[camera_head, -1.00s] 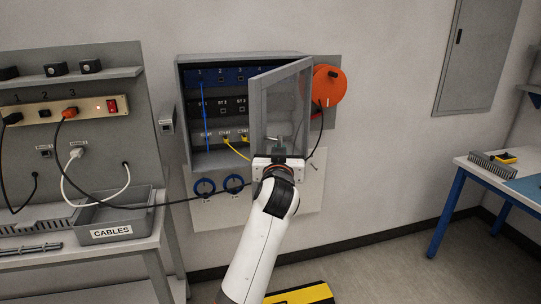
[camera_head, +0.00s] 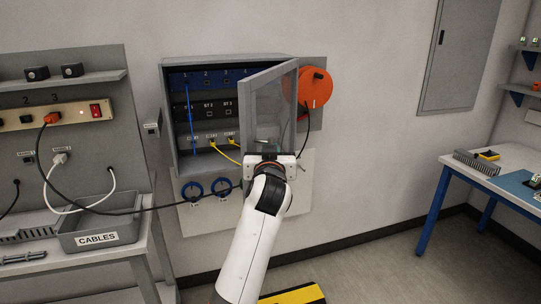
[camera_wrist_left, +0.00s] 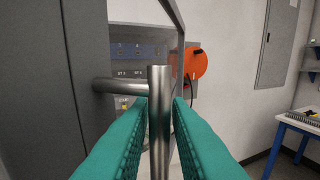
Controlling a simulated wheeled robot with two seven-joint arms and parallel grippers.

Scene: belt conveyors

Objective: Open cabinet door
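The grey wall cabinet (camera_head: 168,120) hangs in the middle of the head view. Its door (camera_head: 268,108), a grey frame with a clear pane, stands partly open, hinged on the right and swung out toward me. My left gripper (camera_head: 270,158) is at the lower part of the door in the head view, where my wrist hides its fingers. In the left wrist view, its teal fingers (camera_wrist_left: 160,130) close on both sides of a round metal door handle (camera_wrist_left: 159,90). The door also shows along the left of that view (camera_wrist_left: 50,80). My right gripper is not in view.
An orange reel (camera_head: 316,87) is on the wall right of the door. A black cable crosses to the bench at left with a grey CABLES bin (camera_head: 98,232). A blue-legged table (camera_head: 440,205) stands at right. A yellow-black block (camera_head: 295,295) lies below.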

